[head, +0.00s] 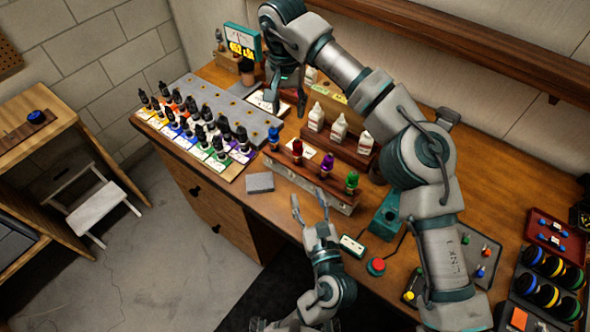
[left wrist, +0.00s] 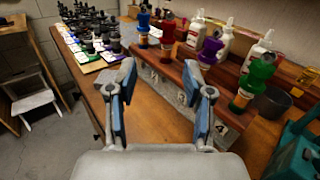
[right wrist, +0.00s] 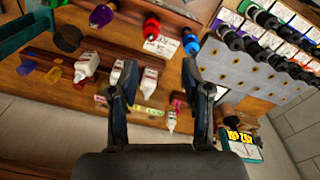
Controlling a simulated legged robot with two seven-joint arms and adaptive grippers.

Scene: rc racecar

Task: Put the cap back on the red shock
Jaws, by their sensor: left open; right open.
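The red shock (head: 297,150) stands upright in the wooden rack (head: 306,188), between the blue shock (head: 273,138) and the purple shock (head: 326,165). It also shows in the left wrist view (left wrist: 167,33) and the right wrist view (right wrist: 152,26). I cannot tell a loose cap for it with certainty. My left gripper (head: 310,205) is open and empty, in front of the rack with its fingers pointing toward it. My right gripper (head: 286,100) is open and empty, behind the rack near the scale, with fingers pointing down.
A green shock (head: 351,182) ends the rack's row. White bottles (head: 339,130) stand on a wooden stand behind it. Several dark-topped bottles fill the left bench end. A grey block (head: 260,182) lies left of the rack. A digital scale (head: 242,45) stands at the back.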

